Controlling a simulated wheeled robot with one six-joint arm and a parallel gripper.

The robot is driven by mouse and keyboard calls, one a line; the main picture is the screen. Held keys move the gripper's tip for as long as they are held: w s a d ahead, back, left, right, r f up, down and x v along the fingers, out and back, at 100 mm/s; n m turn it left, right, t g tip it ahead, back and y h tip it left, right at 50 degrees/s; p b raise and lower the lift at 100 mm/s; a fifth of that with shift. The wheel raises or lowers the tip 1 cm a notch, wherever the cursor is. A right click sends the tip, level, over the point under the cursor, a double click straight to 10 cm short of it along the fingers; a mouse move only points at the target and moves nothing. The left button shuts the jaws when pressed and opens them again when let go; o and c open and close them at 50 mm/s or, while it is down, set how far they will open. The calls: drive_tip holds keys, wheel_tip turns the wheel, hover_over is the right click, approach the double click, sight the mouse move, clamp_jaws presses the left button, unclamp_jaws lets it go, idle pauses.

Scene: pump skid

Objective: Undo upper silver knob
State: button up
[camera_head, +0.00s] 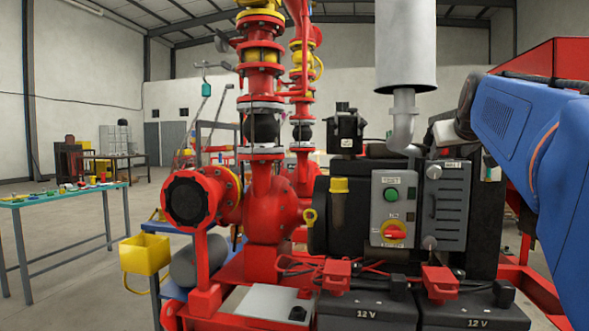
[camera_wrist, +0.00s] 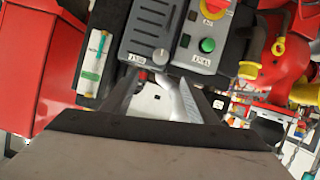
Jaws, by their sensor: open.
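The upper silver knob (camera_head: 434,171) is a small round knob at the top of the grey vented panel (camera_head: 453,205) on the black engine box. It also shows in the wrist view (camera_wrist: 160,57), where the picture is upside down, beside a small white label. A second silver knob (camera_head: 429,242) sits at the panel's lower left. My gripper (camera_wrist: 160,76) is open, with its two dark fingers pointing toward the upper knob's end of the panel. The knob shows just beyond the gap between the fingertips, and I see no contact.
The silver exhaust pipe (camera_head: 404,120) rises close to the panel and shows between my fingers in the wrist view (camera_wrist: 176,98). The control box (camera_head: 393,208) with green button and red switch adjoins the panel. Red pump piping (camera_head: 268,215) stands left; batteries (camera_head: 366,310) lie below.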

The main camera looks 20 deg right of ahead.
sight(435, 172)
drive_tip(key=x, duration=1.7)
drive_tip(key=shift+f, duration=0.1)
drive_tip(key=shift+s, duration=0.1)
drive_tip(key=shift+c, duration=0.5)
drive_tip(key=c, duration=1)
